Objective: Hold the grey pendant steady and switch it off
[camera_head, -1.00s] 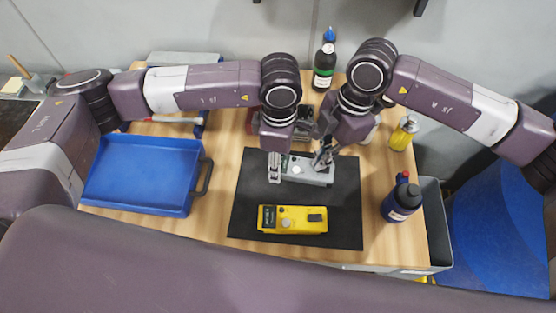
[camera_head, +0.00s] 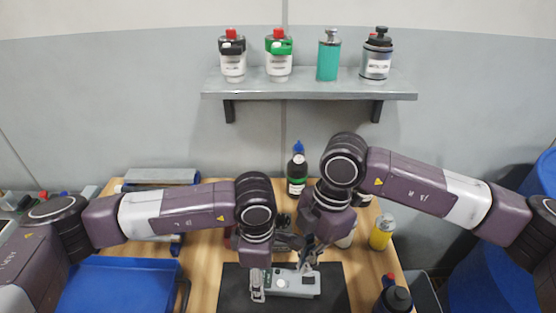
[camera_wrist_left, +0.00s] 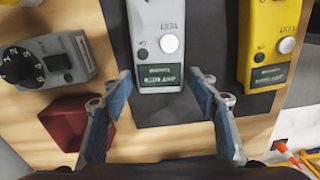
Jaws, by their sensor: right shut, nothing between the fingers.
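The grey pendant (camera_head: 296,287) lies on the dark mat (camera_head: 237,288) at the bottom of the head view. The left wrist view shows its dark label and round TEST button (camera_wrist_left: 168,44). My left gripper (camera_head: 257,288) is at its left end; in the left wrist view its blue-padded fingers (camera_wrist_left: 160,76) straddle that end, close to both sides. Whether they press on it I cannot tell. My right gripper (camera_head: 305,266) is shut and empty, pointing down just above or at the pendant's far edge. It hides part of the pendant's top; contact is unclear.
A yellow pendant (camera_wrist_left: 267,40) lies beside the grey one. A grey dial box (camera_wrist_left: 45,62) and red block (camera_wrist_left: 75,122) are close to my left fingers. A blue tray (camera_head: 120,285) stands left. Bottles stand behind and right (camera_head: 381,232). A shelf (camera_head: 310,86) holds several containers.

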